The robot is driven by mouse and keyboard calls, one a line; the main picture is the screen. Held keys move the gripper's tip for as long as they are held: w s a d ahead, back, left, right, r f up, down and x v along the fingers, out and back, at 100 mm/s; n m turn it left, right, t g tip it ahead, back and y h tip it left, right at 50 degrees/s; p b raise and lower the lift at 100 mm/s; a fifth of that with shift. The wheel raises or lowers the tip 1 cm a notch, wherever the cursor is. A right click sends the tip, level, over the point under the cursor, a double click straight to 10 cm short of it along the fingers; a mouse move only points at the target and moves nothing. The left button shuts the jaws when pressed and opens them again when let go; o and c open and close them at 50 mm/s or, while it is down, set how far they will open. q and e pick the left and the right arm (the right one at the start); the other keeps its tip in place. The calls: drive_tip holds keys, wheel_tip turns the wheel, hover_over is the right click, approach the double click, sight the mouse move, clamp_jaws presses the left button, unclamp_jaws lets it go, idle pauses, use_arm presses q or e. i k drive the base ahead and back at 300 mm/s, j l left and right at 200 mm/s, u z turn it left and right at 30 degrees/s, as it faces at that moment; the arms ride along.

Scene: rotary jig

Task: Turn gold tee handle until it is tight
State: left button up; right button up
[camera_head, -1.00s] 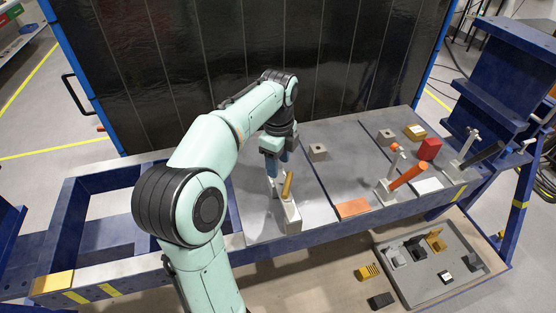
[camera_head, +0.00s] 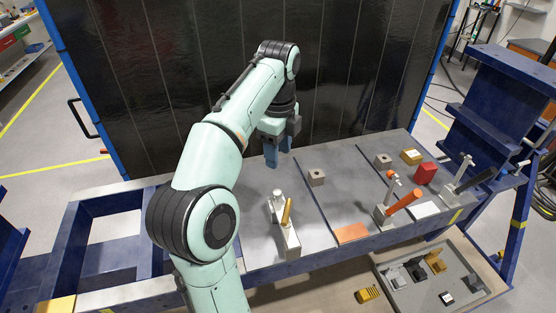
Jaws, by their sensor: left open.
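The gold tee handle (camera_head: 287,211) is a short gold bar standing tilted on a light grey block (camera_head: 291,241) at the left part of the grey plate. A silver clamp post (camera_head: 277,203) stands beside it. My left gripper (camera_head: 278,153), with blue-grey fingers, is open and empty. It hangs behind and above the gold handle, apart from it. My right gripper is not in view.
To the right are a small grey block with a hole (camera_head: 316,177), an orange plate (camera_head: 351,233), an orange-handled clamp (camera_head: 404,201), a red block (camera_head: 425,173) and a black-handled clamp (camera_head: 472,181). A grey tray (camera_head: 415,302) of small parts sits lower right.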

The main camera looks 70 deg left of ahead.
sight(286, 224)
drive_tip(key=k+l, duration=0.1)
drive_tip(key=l, duration=0.35)
drive_tip(key=k+l, duration=0.1)
drive_tip(key=l, duration=0.4)
drive_tip(key=k+l, duration=0.15)
drive_tip(key=l, duration=0.3)
